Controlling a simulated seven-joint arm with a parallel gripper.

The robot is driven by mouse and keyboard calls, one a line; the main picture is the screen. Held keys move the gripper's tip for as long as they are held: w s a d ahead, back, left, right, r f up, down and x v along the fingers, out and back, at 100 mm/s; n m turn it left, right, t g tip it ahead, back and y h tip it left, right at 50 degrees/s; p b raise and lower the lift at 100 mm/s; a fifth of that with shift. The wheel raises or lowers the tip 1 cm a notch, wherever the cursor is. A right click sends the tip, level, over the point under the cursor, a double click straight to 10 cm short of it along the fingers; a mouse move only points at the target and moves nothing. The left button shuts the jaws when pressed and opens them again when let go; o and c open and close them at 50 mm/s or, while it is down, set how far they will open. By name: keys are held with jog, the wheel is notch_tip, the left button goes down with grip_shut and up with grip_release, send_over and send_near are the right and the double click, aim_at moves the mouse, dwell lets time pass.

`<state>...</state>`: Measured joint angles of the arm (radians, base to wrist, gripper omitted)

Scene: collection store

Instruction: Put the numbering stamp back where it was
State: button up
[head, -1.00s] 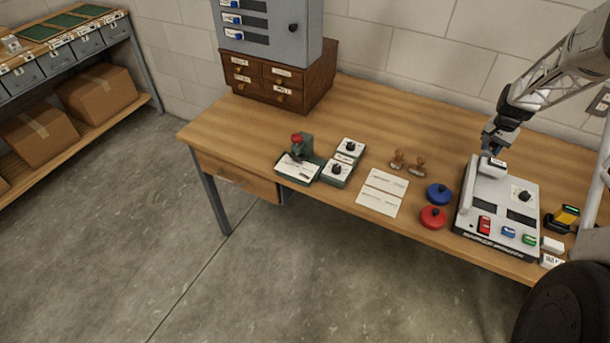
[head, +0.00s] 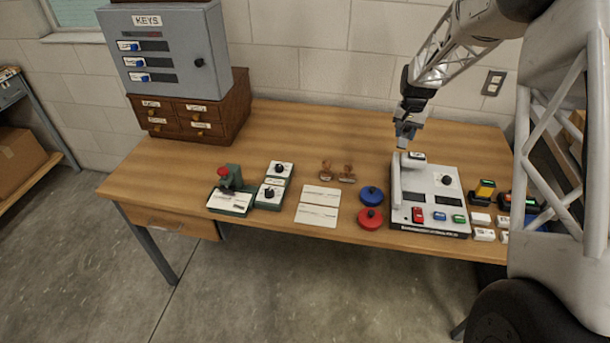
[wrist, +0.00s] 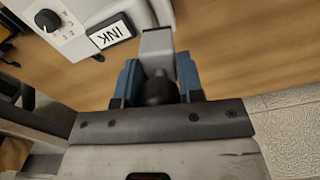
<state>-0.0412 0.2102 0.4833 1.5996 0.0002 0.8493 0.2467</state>
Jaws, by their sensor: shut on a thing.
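My gripper (head: 404,142) is over the back left corner of the white stamping machine (head: 436,205). In the wrist view, my gripper's blue finger pads (wrist: 158,82) are shut on a dark rounded grip with a plain grey block (wrist: 157,43) beyond it, apparently the numbering stamp. The fingers hide part of it, and it is too small to make out in the head view. I cannot tell whether the held thing touches the table or machine.
Two wooden-handled stamps (head: 337,172), white cards (head: 317,206), and blue (head: 371,195) and red (head: 370,218) round pads lie left of the machine. A green device (head: 230,193) is farther left. A yellow-black stamp (head: 485,190) stands right. The back middle of the table (head: 300,130) is clear.

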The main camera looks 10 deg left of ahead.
jog(key=s+a+f+n, duration=0.1)
jog(key=s+a+f, duration=0.2)
jog(key=s+a, duration=0.8)
jog(key=s+a+f+n, duration=0.1)
jog(key=s+a+f, duration=0.2)
jog(key=s+a, duration=0.9)
jog(key=shift+a+n, duration=0.3)
jog(key=shift+a, duration=0.45)
jog(key=shift+f, duration=0.1)
jog(key=w+a, duration=0.2)
jog(key=w, duration=0.3)
jog(key=w+a+f, duration=0.1)
jog(key=w+a, duration=0.1)
jog(key=w, duration=0.2)
jog(key=w+a, duration=0.2)
jog(key=w, duration=0.3)
jog(key=shift+w+a+f, duration=0.25)
jog(key=shift+w+a, duration=0.05)
jog(key=shift+w, duration=0.05)
jog(key=shift+f, duration=0.1)
jog(key=shift+f, duration=1.65)
jog(key=shift+f, duration=0.15)
